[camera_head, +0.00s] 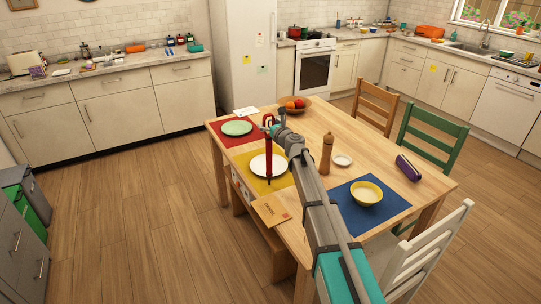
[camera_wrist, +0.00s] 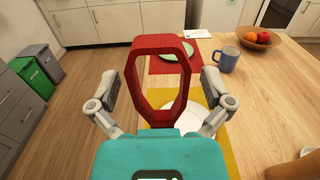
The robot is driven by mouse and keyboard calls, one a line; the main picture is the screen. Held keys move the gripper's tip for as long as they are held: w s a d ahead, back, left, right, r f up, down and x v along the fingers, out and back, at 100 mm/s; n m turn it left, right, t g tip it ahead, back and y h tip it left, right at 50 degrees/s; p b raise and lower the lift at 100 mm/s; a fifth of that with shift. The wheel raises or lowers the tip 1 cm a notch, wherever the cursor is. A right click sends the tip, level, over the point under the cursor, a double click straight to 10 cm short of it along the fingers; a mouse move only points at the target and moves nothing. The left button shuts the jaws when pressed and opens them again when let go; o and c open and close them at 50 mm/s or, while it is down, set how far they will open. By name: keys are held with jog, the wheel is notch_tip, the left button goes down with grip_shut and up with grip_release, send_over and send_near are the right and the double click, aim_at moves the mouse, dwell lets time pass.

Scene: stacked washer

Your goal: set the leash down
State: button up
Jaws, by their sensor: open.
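The red leash is a stiff-looking loop (camera_wrist: 132,85), standing up between my gripper's fingers in the wrist view. My gripper (camera_wrist: 160,87) is open, with one finger on each side of the loop and a visible gap to each. The loop's lower end meets the teal gripper body in the picture, so contact there cannot be told. In the head view the leash (camera_head: 268,158) is a narrow upright red strip in front of the white plate (camera_head: 257,164) and yellow mat (camera_head: 247,174). Whether it rests on the table (camera_head: 315,125) cannot be told. The fingers are unclear there.
A green plate (camera_head: 237,127) lies on a red mat, near a blue mug (camera_wrist: 226,60) and fruit bowl (camera_head: 296,104). A pepper mill (camera_head: 327,153), small white dish (camera_head: 342,160), yellow bowl (camera_head: 366,193) and purple case (camera_head: 407,167) stand rightward. Bare wood lies between them.

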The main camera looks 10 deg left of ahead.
dwell(0.3)
jog(key=c, duration=1.3)
jog(key=shift+r, duration=0.1)
jog(key=shift+c, duration=0.2)
notch_tip(320, 180, up, 3)
jog(key=p, duration=0.2)
jog(key=shift+f+p, duration=0.2)
jog(key=shift+p, duration=0.2)
jog(key=s+d+r+p, duration=0.2)
jog(key=s+r+p, duration=0.8)
jog(key=s, duration=0.3)
jog(key=shift+s+d, duration=0.35)
jog(key=shift+s, duration=0.05)
jog(key=shift+r, duration=0.1)
